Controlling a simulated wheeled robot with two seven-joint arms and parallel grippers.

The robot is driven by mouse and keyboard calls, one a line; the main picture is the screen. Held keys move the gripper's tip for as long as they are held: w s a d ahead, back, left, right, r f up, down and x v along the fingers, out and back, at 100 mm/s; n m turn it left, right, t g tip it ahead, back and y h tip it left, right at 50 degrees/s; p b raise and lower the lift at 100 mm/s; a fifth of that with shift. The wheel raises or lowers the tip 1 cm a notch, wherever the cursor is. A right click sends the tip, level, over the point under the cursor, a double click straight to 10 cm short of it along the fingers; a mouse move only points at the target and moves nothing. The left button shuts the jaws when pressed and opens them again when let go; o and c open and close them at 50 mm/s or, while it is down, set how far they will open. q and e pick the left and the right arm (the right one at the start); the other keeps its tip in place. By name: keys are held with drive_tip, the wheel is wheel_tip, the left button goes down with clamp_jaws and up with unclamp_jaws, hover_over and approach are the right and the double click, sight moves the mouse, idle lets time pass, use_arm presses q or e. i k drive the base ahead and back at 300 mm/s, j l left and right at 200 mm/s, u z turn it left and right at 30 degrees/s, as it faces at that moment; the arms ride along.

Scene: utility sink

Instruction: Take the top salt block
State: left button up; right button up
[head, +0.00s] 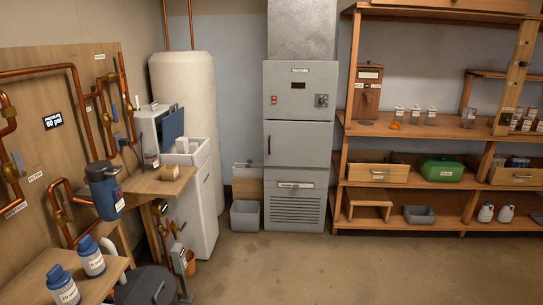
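Neither of my grippers is in view.
Copper pipes (78,85) and a blue filter canister (104,190) stand left of the counter. Two blue-capped bottles (90,256) stand on a lower wooden top. A grey furnace (298,150) and wooden shelves (400,131) line the back. The middle floor (330,270) is clear.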

sight(182, 144)
drive_tip(key=i, duration=1.1)
drive_tip(key=i+u, duration=0.1)
drive_tip(key=i, duration=1)
drive_tip(key=i+l+u, duration=0.1)
drive_tip(key=i+u, duration=0.4)
drive_tip(key=i+l+u, duration=0.2)
drive_tip(key=i+u, duration=0.25)
drive_tip(key=i+l+u, duration=0.3)
drive_tip(key=u, duration=0.2)
drive_tip(key=i+l+u, duration=0.2)
drive_tip(key=u, duration=0.25)
drive_tip(key=i+l+u, duration=0.3)
drive_tip(key=u, duration=0.2)
drive_tip(key=i+l+u, duration=0.15)
drive_tip(key=l+u, duration=0.3)
drive_tip(key=i+l+u, duration=0.1)
drive_tip(key=l+u, duration=0.4)
drive_tip(key=j, duration=0.1)
